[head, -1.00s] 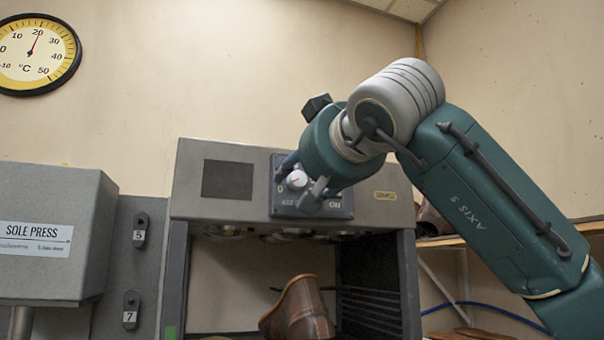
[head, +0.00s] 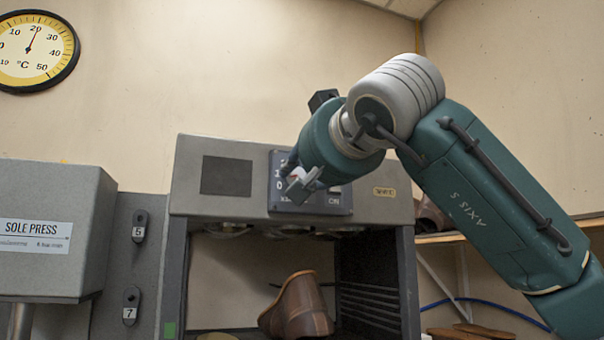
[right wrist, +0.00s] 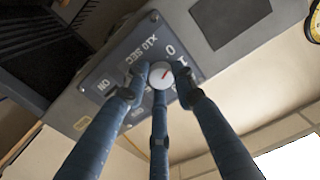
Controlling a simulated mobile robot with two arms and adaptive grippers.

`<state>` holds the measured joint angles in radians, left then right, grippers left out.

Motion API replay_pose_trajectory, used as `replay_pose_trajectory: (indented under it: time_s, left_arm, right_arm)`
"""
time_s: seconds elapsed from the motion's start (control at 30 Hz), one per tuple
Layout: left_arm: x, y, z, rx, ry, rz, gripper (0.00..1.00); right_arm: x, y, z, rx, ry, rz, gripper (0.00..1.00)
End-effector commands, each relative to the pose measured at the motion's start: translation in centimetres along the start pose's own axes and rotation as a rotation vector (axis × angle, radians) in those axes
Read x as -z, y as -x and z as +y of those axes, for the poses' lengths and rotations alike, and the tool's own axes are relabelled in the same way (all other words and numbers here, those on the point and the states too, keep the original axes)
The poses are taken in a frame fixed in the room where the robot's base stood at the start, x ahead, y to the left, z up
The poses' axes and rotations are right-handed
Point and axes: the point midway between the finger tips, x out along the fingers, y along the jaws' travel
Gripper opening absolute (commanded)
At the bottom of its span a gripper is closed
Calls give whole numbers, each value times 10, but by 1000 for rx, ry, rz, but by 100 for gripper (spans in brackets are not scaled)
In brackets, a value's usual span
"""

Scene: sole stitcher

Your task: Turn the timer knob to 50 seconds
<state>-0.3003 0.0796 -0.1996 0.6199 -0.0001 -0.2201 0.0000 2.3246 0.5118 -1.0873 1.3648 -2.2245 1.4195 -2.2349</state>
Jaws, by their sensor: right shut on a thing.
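The timer knob (right wrist: 161,76) is a small pale round dial with a red pointer line, seen in the right wrist view. It sits on a dark panel (right wrist: 120,65) marked 0, 1, "X10 SEC" and "ON". The pointer slants to the upper right in that view, roughly toward the 0 and 1 side; the exact reading is unclear. The three blue fingers of my right gripper (right wrist: 160,85) are closed around the knob. In the head view, my right gripper (head: 304,182) covers most of the knob and part of the panel (head: 344,202). My left gripper is out of view.
The panel is on the front of a grey machine cabinet (head: 180,205) with a brown boot (head: 298,308) in its open bay. A grey sole press (head: 50,200) stands at left. A shelf (head: 450,238) is behind my right arm.

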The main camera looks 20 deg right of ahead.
Motion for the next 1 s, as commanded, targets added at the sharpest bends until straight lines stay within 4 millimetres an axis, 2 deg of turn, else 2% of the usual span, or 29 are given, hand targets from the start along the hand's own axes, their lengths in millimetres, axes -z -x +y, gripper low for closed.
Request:
replay_pose_trajectory:
  time_s: [1.0]
  left_arm:
    - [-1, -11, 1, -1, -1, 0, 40]
  right_arm:
    - [-2, 0, -2, 0, -955, -4, 0]
